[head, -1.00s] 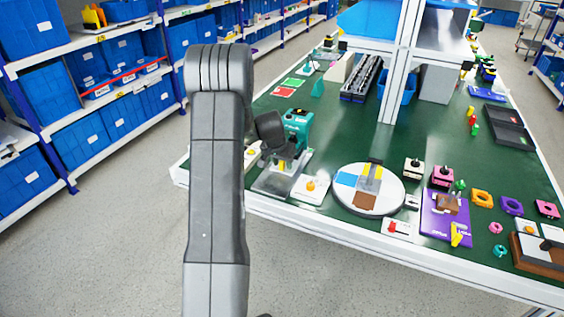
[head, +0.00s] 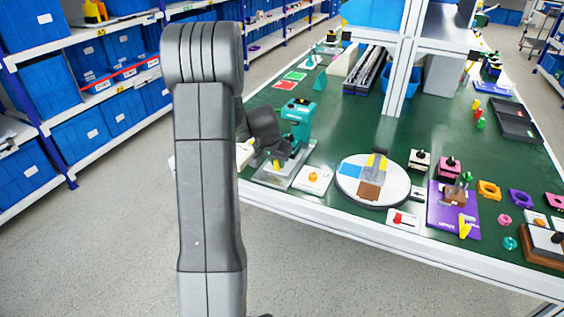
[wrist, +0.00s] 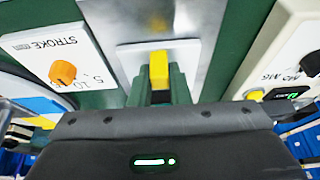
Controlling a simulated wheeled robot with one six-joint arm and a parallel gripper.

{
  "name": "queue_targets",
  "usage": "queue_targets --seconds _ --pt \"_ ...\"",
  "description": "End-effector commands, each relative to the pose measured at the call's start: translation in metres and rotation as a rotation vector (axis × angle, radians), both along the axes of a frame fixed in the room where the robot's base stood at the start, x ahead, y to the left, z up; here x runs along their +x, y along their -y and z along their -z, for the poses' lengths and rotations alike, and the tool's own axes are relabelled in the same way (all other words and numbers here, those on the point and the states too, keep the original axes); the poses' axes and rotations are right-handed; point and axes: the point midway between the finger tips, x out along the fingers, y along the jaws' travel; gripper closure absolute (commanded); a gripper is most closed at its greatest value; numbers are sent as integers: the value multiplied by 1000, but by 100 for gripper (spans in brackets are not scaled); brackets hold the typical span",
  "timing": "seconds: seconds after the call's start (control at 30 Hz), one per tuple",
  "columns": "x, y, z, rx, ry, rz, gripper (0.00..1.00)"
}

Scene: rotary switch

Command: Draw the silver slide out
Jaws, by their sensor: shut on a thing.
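The silver slide (wrist: 212,62) shows in the wrist view as a shiny metal strip, with a white block and a yellow piece (wrist: 159,72) at its near end. In the head view the grey metal base (head: 272,180) lies at the bench's near left edge, in front of a teal machine (head: 299,122). My gripper (head: 277,160) is low over this base and shut at the yellow piece.
A white STROKE card with an orange knob (wrist: 62,73) lies close beside the slide. A pale box (wrist: 285,45) stands on its other side in the wrist view. A round white turntable (head: 400,187) is further right on the bench. The floor in front is clear.

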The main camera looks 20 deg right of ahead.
Motion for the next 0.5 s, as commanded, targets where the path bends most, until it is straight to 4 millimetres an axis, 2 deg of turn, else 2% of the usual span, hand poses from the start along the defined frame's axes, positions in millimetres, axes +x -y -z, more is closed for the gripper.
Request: queue_targets --seconds 0.03,0.2,0.5 --pt "-5 -7 5 -2 3 -3 100" --pt "-22 -26 4 -1 2 -2 100" --pt "-33 -39 0 0 1 -1 100"
